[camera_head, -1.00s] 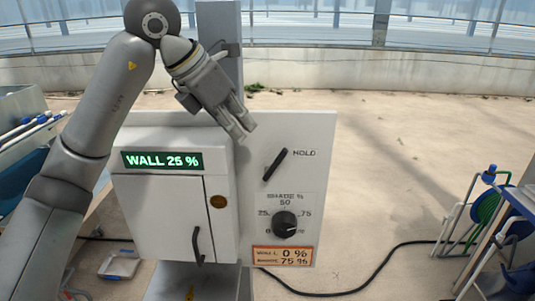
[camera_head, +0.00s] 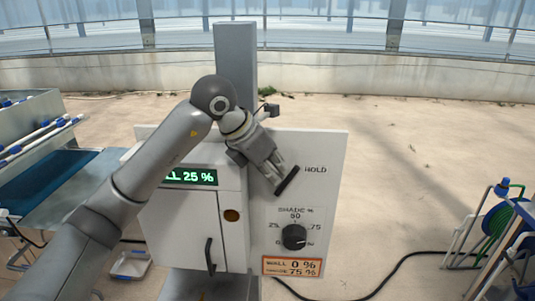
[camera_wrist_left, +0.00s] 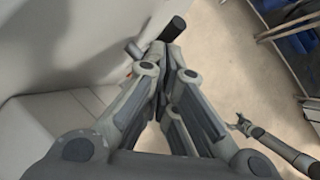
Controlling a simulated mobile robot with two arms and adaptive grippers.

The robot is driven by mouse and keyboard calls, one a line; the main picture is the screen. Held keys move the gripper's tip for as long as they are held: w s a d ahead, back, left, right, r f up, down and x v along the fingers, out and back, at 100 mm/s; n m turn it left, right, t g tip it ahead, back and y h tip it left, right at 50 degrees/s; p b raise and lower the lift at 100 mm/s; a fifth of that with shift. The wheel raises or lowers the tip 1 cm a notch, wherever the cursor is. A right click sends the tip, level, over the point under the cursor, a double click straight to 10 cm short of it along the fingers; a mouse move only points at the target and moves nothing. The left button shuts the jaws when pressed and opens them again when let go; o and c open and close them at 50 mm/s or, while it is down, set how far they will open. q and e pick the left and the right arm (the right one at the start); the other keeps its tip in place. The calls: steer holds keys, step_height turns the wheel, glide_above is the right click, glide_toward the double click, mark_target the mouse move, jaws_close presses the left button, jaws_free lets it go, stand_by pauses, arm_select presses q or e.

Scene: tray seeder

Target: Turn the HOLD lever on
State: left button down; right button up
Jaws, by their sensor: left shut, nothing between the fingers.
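The black HOLD lever (camera_head: 287,181) sits on the white panel (camera_head: 334,150), left of the HOLD label, tilted with its upper end to the right. My left gripper (camera_head: 279,182) is shut and empty, its fingertips at the lever's left side in the head view. I cannot tell whether they touch it. In the left wrist view the shut fingers (camera_wrist_left: 164,50) point at a dark cylindrical part (camera_wrist_left: 174,27), likely the lever, just beyond the tips. My right gripper is not in the head view.
A round SHADE knob (camera_head: 294,237) is below the lever, above an orange-framed label (camera_head: 291,266). A hose reel (camera_head: 500,222) stands at the right. The floor between is mostly clear.

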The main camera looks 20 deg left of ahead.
mark_target(287, 179)
arm_select(q)
steer(key=shift+w+d+f, duration=0.1)
steer(key=shift+w+f, duration=0.05)
steer(key=shift+f, duration=0.1)
steer(key=shift+w+d+b, duration=0.1)
steer(key=shift+d+b, duration=0.3)
steer(key=shift+b, duration=0.1)
stand_by(0.4)
steer(key=shift+d, duration=0.1)
steer(key=d+b, duration=0.1)
steer(key=b, duration=0.1)
steer(key=w+d+f+b, duration=0.1)
steer(key=d+b, duration=0.1)
steer(key=d+f+b, duration=0.1)
steer(key=b, duration=0.1)
steer(key=shift+w+d+b, duration=0.15)
steer(key=shift+b, duration=0.2)
steer(key=shift+d+f, duration=0.1)
stand_by(1.0)
stand_by(0.9)
steer(key=shift+s+a+f+b, duration=0.1)
steer(key=shift+s+a+b, duration=0.1)
steer(key=shift+a+b, duration=0.45)
